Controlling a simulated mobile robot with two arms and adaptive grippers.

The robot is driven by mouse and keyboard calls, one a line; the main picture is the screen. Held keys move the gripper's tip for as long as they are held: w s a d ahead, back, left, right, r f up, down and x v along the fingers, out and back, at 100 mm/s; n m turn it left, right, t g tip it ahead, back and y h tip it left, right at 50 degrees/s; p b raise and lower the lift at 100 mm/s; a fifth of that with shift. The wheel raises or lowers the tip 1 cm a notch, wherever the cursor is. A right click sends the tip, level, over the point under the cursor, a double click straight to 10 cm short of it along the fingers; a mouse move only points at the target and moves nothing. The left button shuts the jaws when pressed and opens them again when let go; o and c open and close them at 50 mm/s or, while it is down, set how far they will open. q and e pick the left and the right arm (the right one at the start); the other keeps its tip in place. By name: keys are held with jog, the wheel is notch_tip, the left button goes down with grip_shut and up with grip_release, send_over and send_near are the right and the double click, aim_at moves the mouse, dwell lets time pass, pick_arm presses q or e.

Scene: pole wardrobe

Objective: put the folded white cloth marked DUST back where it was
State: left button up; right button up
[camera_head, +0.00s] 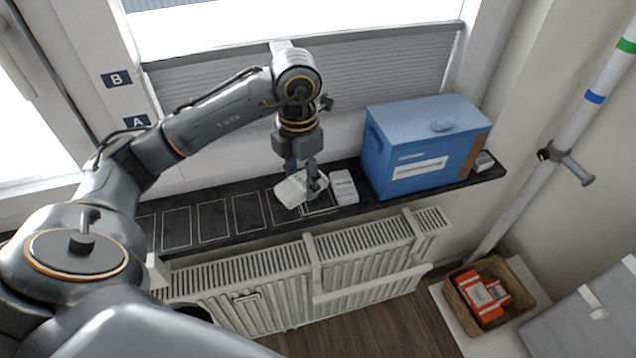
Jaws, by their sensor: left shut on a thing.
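A folded white cloth (294,190) is held tilted in my left gripper (306,178), over the dark window sill (220,238). The gripper points down and is shut on the cloth. The picture is too small to read a mark on the cloth, and I cannot tell whether it touches the sill. Several white-outlined rectangles lie along the sill; one shows partly under and beside the held cloth. A second folded white item (343,187) lies flat on the sill just right of the gripper. My right gripper is not in view.
A blue box (384,160) stands on the sill to the right, with a small grey object (484,162) beyond it. The left sill is clear. A radiator (270,290) is below. A banded pole (560,142) with a peg slants at right.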

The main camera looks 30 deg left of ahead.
pick_arm(q)
jog(key=w+a+f+p, duration=0.1)
jog(key=w+f, duration=0.2)
jog(key=w+a+f+p, duration=0.1)
jog(key=w+f+p, duration=0.1)
jog(key=w+f, duration=0.1)
jog(key=w+a+f+p, duration=0.1)
jog(key=w+f, duration=0.2)
jog(key=f, duration=0.1)
jog(key=shift+f, duration=0.45)
jog(key=shift+f, duration=0.1)
jog(key=shift+f+b, duration=0.35)
jog(key=shift+f, duration=0.15)
jog(key=o, duration=1.3)
jog(key=shift+c, duration=0.2)
